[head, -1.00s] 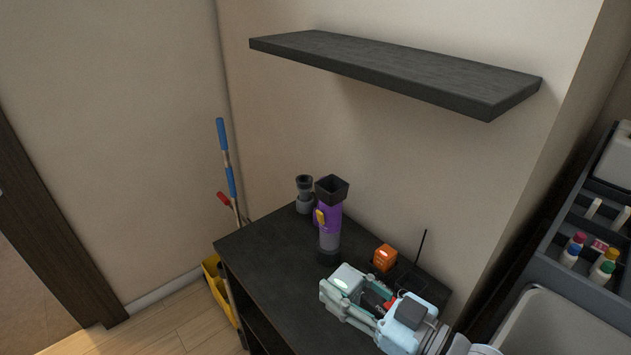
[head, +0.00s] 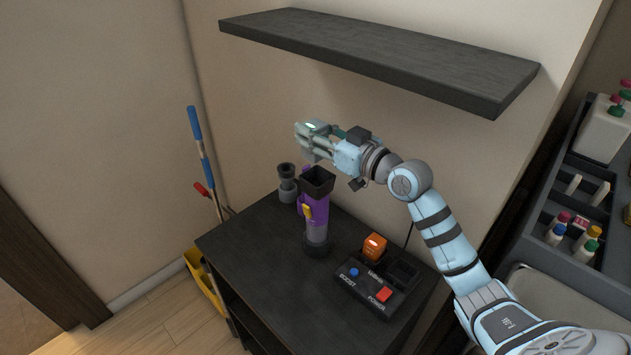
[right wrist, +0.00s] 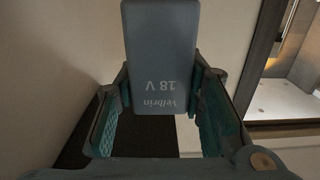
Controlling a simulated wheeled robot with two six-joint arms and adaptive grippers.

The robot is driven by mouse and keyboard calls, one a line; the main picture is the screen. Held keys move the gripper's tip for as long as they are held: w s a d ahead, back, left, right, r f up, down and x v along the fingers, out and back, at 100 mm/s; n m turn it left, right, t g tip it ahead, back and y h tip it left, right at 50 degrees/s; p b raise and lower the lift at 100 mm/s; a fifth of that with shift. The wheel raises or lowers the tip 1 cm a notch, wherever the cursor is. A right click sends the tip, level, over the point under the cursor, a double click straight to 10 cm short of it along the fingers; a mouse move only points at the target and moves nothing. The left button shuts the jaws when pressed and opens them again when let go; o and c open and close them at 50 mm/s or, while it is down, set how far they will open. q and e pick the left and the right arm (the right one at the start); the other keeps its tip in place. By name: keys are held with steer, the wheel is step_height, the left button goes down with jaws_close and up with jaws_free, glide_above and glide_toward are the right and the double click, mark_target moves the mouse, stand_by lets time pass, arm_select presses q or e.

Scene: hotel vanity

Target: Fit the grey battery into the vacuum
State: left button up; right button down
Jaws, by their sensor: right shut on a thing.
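My right gripper (head: 315,142) is shut on the grey battery (right wrist: 160,60), which carries the print "Velbrin 18 V" and sits between the pads in the right wrist view. In the head view the gripper is in the air above the black cabinet, above the vacuum and slightly behind it. The vacuum (head: 316,218) is a purple and grey upright body with a dark, square, open top, standing on the cabinet. The bottom of its opening is not visible. My left gripper is not in view.
A black charger (head: 370,287) with blue and red buttons holds an orange battery (head: 375,246); its other slot looks empty. A grey nozzle-like part (head: 287,183) stands behind the vacuum. A dark shelf (head: 390,55) juts from the wall above. The cabinet's front left (head: 255,265) is clear.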

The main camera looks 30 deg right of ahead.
steer(key=f, duration=0.2)
steer(key=s+f+b, duration=0.1)
steer(key=f, duration=0.5)
steer(key=shift+s+b, duration=0.2)
steer(key=shift+b, duration=0.15)
steer(key=shift+w+f, duration=0.15)
steer(key=shift+f, duration=0.05)
steer(key=shift+w, duration=0.1)
steer(key=c, duration=1.1)
jaws_free()
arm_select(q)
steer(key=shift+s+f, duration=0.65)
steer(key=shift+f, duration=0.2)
arm_select(e)
steer(key=shift+o, duration=0.2)
steer(key=shift+r, duration=0.1)
steer(key=shift+s, duration=0.2)
steer(key=shift+s+d, duration=0.2)
steer(key=shift+s, duration=0.05)
arm_select(q)
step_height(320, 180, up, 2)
steer(key=p, duration=0.2)
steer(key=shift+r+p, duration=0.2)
steer(key=shift+p, duration=0.15)
arm_select(e)
steer(key=v, duration=1.1)
